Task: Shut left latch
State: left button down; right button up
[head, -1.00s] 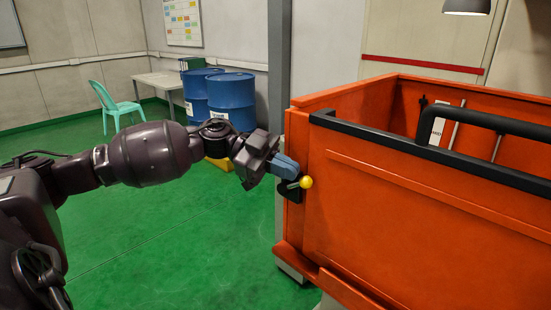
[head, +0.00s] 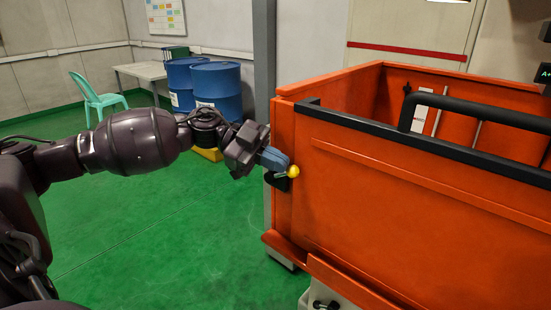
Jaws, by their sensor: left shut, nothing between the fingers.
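The left latch (head: 281,182) is a small black fitting with a yellow ball knob (head: 293,171) at the left front corner of the orange tank (head: 400,210). My left gripper (head: 275,159) has blue-grey fingers that are shut with nothing between them. Its fingertips are at the latch, just left of the yellow knob and very close to it. I cannot tell whether they touch. The fingers hide part of the latch. My right gripper is not in view.
A black rail and handle (head: 480,112) run along the tank's front top edge. Blue drums (head: 218,88) stand on a yellow base behind my left arm, with a green chair (head: 97,97) and a table (head: 143,70) at the back left. The green floor (head: 150,220) is clear on the left.

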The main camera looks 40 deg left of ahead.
pick_arm(q)
jog(key=shift+d, duration=0.15)
jog(key=shift+d+f+m+y+p, duration=0.15)
jog(key=shift+d+m+y+p, duration=0.2)
jog(key=shift+y+p, duration=0.45)
jog(key=shift+s+d+f+p, duration=0.15)
jog(key=shift+d+f+p, duration=0.3)
jog(key=shift+f, duration=0.2)
jog(key=shift+s+d+f+p, duration=0.1)
jog(key=shift+d+f+p, duration=0.25)
jog(key=shift+f+p, duration=0.2)
jog(key=shift+f, duration=0.15)
